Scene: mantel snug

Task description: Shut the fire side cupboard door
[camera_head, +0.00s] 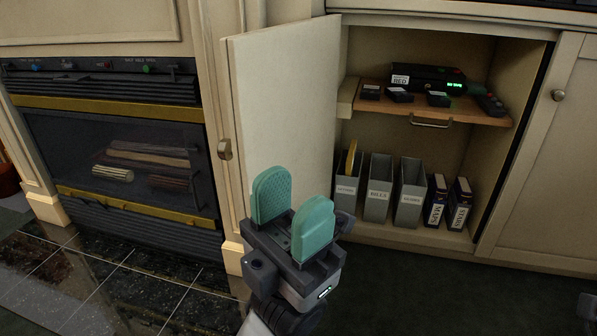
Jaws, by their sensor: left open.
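The fire side cupboard door (285,105) is cream and stands open, swung out on the left side of the cupboard. A small brass-coloured knob or catch (224,149) shows at its left edge. The open cupboard (398,52) shows its inside. My left gripper (291,215) has teal finger pads set apart with nothing between them. It is in front of the door's lower part and covers some of it; I cannot tell whether it touches. A small dark part at the far right edge may be my right gripper, but it is too cut off to tell.
Inside the cupboard, a wooden shelf (468,108) with a handle holds black devices. Grey file boxes (378,188) and dark books (458,203) stand below. The fireplace (110,150) is at left, with a glossy tiled hearth (85,285). A closed door (560,150) is at right. Dark floor lies clear in front.

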